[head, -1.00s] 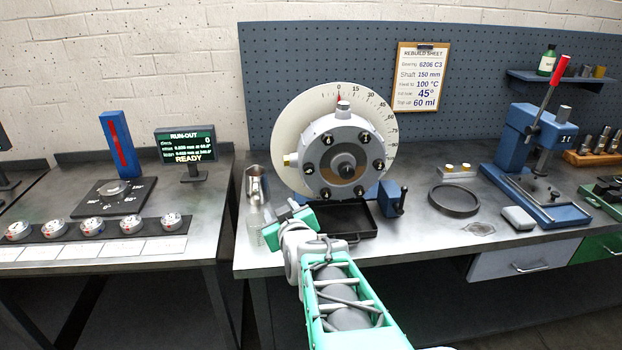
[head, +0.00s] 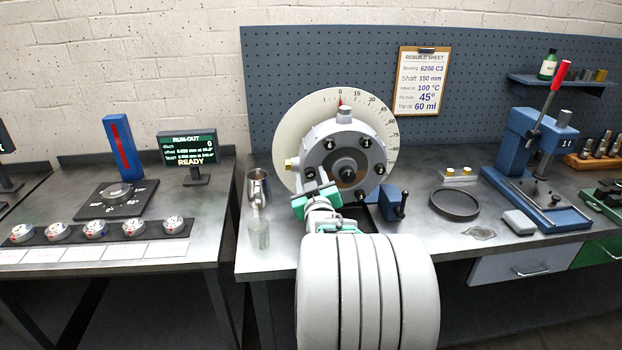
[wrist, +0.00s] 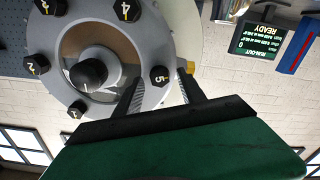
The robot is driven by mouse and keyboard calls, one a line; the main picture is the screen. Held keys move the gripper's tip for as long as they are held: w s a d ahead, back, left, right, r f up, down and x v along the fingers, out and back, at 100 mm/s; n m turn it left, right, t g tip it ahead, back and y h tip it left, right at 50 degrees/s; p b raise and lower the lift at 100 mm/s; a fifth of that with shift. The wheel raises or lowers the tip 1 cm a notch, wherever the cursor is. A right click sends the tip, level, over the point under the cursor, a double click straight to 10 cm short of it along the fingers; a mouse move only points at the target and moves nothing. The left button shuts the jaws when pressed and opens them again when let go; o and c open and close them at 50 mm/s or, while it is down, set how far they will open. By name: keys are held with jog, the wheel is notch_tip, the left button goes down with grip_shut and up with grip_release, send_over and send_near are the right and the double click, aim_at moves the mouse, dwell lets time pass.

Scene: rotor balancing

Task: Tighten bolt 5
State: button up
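The grey round housing (head: 345,132) stands on the bench before a white dial plate, with several dark numbered bolts around its face. Bolt 5 (wrist: 160,75) is a dark hex head with a yellow number in the wrist view. In the head view it appears to be the left bolt (head: 309,173), just above my gripper (head: 316,190). In the wrist view my gripper (wrist: 160,83) is open, its two dark fingers on either side of bolt 5's line of sight. I cannot tell whether they touch it. The lower-left housing face is hidden by my gripper.
A metal cup (head: 257,186) and a glass jar (head: 258,234) stand left of my arm. A blue block with a handle (head: 393,204) sits right of the housing. A dark ring (head: 453,204) lies farther right. The run-out display (head: 187,147) reads READY.

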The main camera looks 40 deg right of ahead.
grip_shut()
dwell(0.3)
jog(key=shift+f+m+b, duration=0.1)
jog(key=shift+m+b, duration=0.3)
jog(key=shift+b, duration=0.2)
jog(key=shift+f+m+b, duration=0.15)
jog(key=shift+m+b, duration=0.85)
jog(key=shift+b, duration=0.15)
jog(key=m+b, duration=1)
jog(key=m, duration=0.1)
jog(key=shift+s+d+m+b, duration=0.1)
jog(key=shift+m+b, duration=0.25)
jog(key=shift+m, duration=0.05)
jog(key=m+b, duration=0.3)
jog(key=m, duration=0.2)
jog(key=shift+r+m+b, duration=0.2)
jog(key=shift+m+b, duration=0.55)
jog(key=shift+m, duration=0.35)
